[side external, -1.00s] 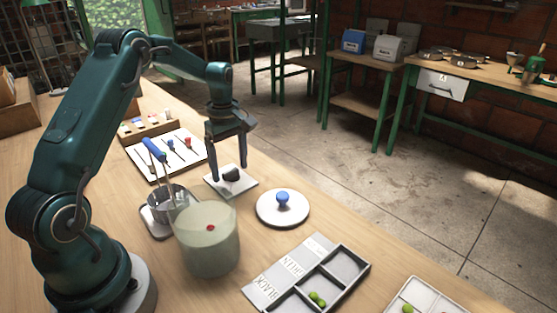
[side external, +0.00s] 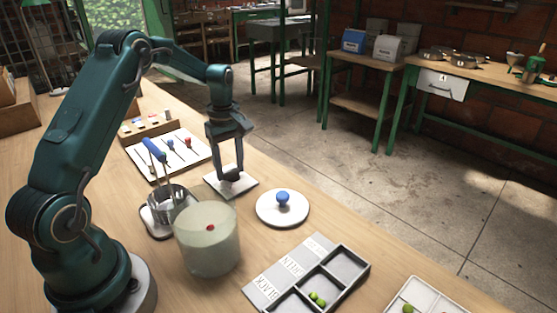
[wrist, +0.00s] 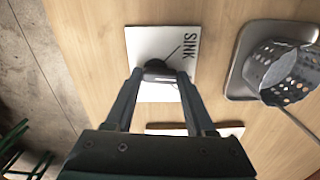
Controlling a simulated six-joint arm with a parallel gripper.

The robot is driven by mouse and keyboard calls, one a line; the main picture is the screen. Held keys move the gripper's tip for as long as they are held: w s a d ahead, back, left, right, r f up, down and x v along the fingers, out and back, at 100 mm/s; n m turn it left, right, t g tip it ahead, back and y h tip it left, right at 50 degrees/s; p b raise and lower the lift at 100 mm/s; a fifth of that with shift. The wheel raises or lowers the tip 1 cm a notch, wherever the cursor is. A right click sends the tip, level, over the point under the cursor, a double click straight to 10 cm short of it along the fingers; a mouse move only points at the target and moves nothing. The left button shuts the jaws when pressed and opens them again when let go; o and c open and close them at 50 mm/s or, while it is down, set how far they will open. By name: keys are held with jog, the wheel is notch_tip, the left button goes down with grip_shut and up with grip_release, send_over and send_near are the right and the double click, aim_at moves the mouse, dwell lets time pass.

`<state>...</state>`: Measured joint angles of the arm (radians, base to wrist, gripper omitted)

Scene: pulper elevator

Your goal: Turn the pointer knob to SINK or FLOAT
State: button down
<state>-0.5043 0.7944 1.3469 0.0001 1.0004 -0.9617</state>
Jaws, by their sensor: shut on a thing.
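The dark pointer knob (wrist: 158,68) stands on a white square plate (wrist: 138,42) with the word SINK printed along its right side in the wrist view. A thin dark line on the plate runs from near the knob toward the SINK lettering. No FLOAT word can be read; part of the plate is hidden by my fingers. My gripper (wrist: 160,76) is shut on the knob, a finger on each side. In the side external view my gripper (side external: 231,173) points down onto the plate (side external: 212,184), and the knob is mostly hidden between the fingers.
A translucent jar (side external: 208,250) with a red bead stands near the perforated cup (wrist: 290,75) on its small tray. A tool tray (side external: 188,160) lies behind. A divided tray (side external: 268,290) is in front.

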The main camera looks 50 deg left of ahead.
aim_at(231, 170)
jog(key=m, duration=0.4)
jog(key=shift+a, duration=0.15)
jog(key=m, duration=0.4)
jog(key=shift+w+a, duration=0.1)
jog(key=shift+m, duration=0.4)
jog(key=shift+c, duration=1.2)
grip_release()
jog(key=shift+r, duration=2.6)
